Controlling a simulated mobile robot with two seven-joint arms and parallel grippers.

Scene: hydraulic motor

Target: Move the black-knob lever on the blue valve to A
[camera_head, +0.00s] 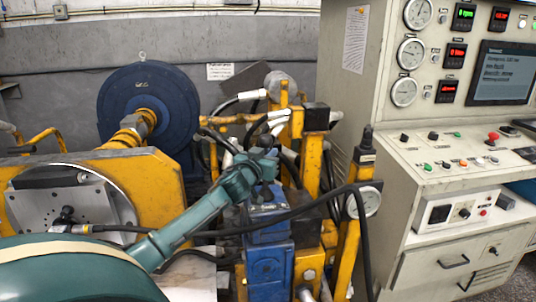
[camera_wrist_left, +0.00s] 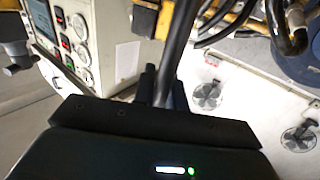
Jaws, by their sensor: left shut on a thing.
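The blue valve (camera_head: 268,262) stands low in the middle of the head view, between yellow frame posts. My left arm reaches in from the lower left, and my left gripper (camera_head: 264,164) is at the top of the valve. In the left wrist view, the gripper (camera_wrist_left: 163,92) is shut on a dark bar, the lever (camera_wrist_left: 177,50), which runs up between its fingers. The lever's black knob cannot be made out in either view. No A marking is legible. My right gripper is not in view.
A yellow post with a round gauge (camera_head: 366,202) stands just right of the valve. A black hose (camera_head: 300,210) crosses in front of the valve. Several hoses crowd behind it. A control cabinet (camera_head: 420,200) fills the right, and a blue motor (camera_head: 150,95) stands at the back left.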

